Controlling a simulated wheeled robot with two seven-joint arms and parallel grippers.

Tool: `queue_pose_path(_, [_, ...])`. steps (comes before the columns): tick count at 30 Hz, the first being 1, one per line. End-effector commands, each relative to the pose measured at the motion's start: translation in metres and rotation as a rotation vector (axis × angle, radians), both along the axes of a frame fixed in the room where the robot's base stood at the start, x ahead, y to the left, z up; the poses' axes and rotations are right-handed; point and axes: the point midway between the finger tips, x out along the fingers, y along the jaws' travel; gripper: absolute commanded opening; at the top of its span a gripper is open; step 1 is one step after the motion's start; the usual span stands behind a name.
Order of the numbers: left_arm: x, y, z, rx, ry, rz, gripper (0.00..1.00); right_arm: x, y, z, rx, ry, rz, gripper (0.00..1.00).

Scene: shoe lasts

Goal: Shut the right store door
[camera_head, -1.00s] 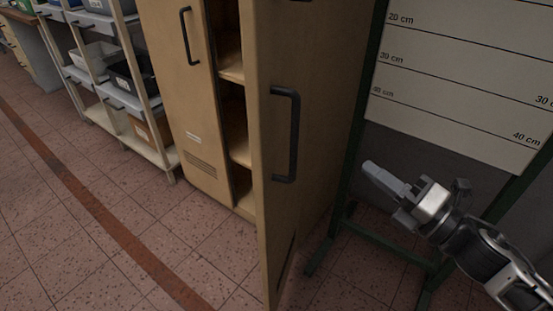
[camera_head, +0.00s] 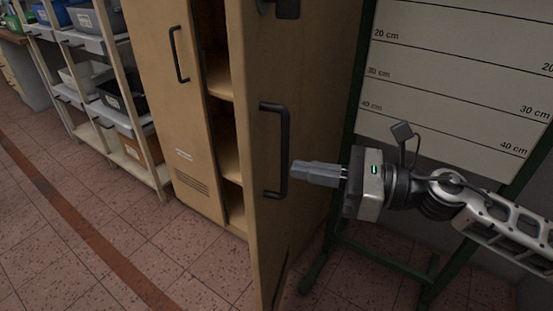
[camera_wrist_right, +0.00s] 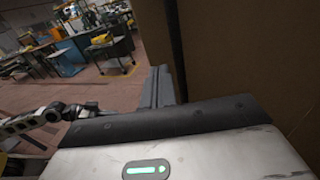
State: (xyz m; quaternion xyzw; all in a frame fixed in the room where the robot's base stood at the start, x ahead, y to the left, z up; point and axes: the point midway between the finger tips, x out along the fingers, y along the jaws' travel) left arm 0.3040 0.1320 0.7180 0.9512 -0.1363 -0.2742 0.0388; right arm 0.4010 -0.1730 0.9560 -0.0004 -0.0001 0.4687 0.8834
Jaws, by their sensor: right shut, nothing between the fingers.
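The right store door (camera_head: 268,220) is tan with a dark bar handle (camera_head: 284,150) and stands open in the head view, swung out from the cabinet. Shelves show in the gap between it and the left door (camera_head: 172,110), which is shut. My right gripper (camera_head: 294,171) is shut and empty. Its fingertips appear right beside the handle on the door's right; I cannot tell whether they touch. In the right wrist view the fingers (camera_wrist_right: 157,82) show beside a brown panel (camera_wrist_right: 240,50), probably the door or cabinet side.
A green-framed board with cm marks (camera_head: 450,90) stands right of the cabinet, behind my right arm. A shelf rack with bins (camera_head: 120,100) stands to the left. The tiled floor (camera_head: 100,240) in front is clear.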

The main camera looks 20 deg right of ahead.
Motion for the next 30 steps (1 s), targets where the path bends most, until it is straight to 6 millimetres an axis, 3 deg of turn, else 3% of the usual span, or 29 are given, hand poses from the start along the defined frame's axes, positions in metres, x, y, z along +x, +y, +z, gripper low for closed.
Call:
queue_pose_path(13, [0.001, 0.003, 0.009, 0.023, 0.021, 0.003, 0.0, 0.027, 0.04, 0.003, 0.002, 0.0, 0.0, 0.0])
queue_pose_path(30, [0.003, 0.004, 0.011, 0.028, 0.017, 0.002, 0.0, 0.03, 0.046, 0.001, 0.001, 0.0, -0.001, 0.0])
